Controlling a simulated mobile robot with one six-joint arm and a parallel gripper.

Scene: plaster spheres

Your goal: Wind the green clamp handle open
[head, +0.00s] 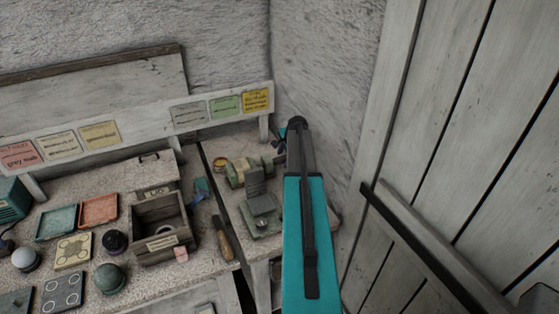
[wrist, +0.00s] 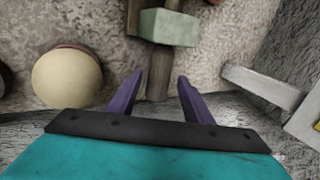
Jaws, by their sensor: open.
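In the wrist view a pale green block (wrist: 168,27) sits near the top. A short grey-brown cylinder (wrist: 158,60) extends from it down toward my gripper (wrist: 160,77). My gripper's two purple fingers are spread, one on each side of the cylinder's line, with nothing gripped. Whether the cylinder's end lies between the fingertips or just beyond them, I cannot tell. In the head view a small green clamp-like device (head: 238,172) stands on the right bench section, left of my teal arm. My arm hides most of the gripper and part of the device there.
A cream round thing with a brown rim (wrist: 66,78) is left of the fingers. A grey-green device (head: 262,206) stands in front of the clamp. An open wooden box (head: 150,228) and a wooden-handled tool (head: 224,240) lie left. Plaster walls and a plank door (head: 450,130) close the right side.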

